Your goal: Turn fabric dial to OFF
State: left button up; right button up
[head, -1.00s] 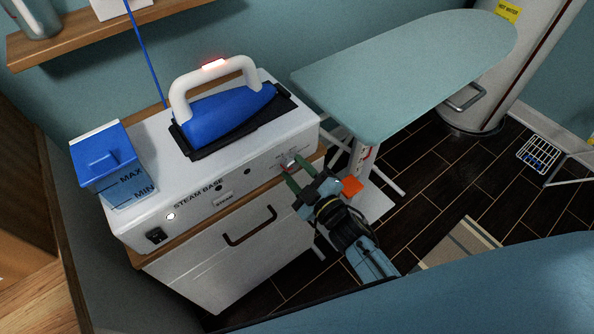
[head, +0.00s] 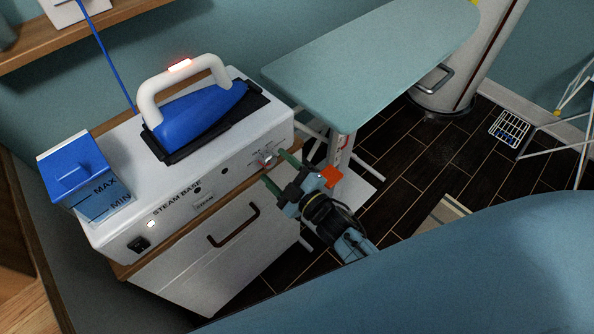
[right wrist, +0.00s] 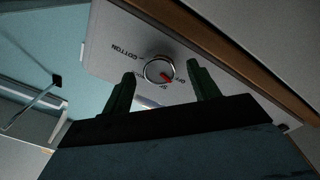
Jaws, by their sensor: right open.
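The fabric dial (head: 266,160) is a small round knob with a red mark at the right end of the white steam base (head: 118,222). In the right wrist view the dial (right wrist: 158,70) has a silver rim, with labels around it, COTTON among them. Its red pointer (right wrist: 167,77) points to the lower right, close to the short labels there; I cannot tell exactly which one it meets. My right gripper (head: 276,167) is open just in front of the dial, and its green fingers (right wrist: 164,88) appear on either side of it, not gripping it. My left gripper is out of view.
A blue iron (head: 200,112) with a white handle rests on the base, beside a blue-lidded water tank (head: 75,172). An ironing board (head: 370,65) stands close on the right. A drawer with a dark handle (head: 233,227) is below. Dark floor (head: 400,165) lies open to the right.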

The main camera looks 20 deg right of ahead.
jog(key=v, duration=1.2)
jog(key=shift+s+d, duration=0.1)
jog(key=shift+s, duration=0.05)
jog(key=s+d+f+m+g+h, duration=0.1)
jog(key=s+f+m+g+h, duration=0.2)
jog(key=f, duration=0.9)
jog(key=s+d+f+m+g+h, duration=0.1)
jog(key=s+d+f+m+g, duration=0.15)
jog(key=s+f+g, duration=0.65)
jog(key=s+d+f+m+g, duration=0.2)
jog(key=s+f, duration=0.6)
jog(key=s+d+f+m+g+h, duration=0.1)
jog(key=s+f+m+g, duration=0.1)
jog(key=s+f, duration=0.6)
jog(key=shift+s+d+h, duration=0.3)
jog(key=shift+s+d, duration=0.05)
jog(key=shift+s, duration=0.5)
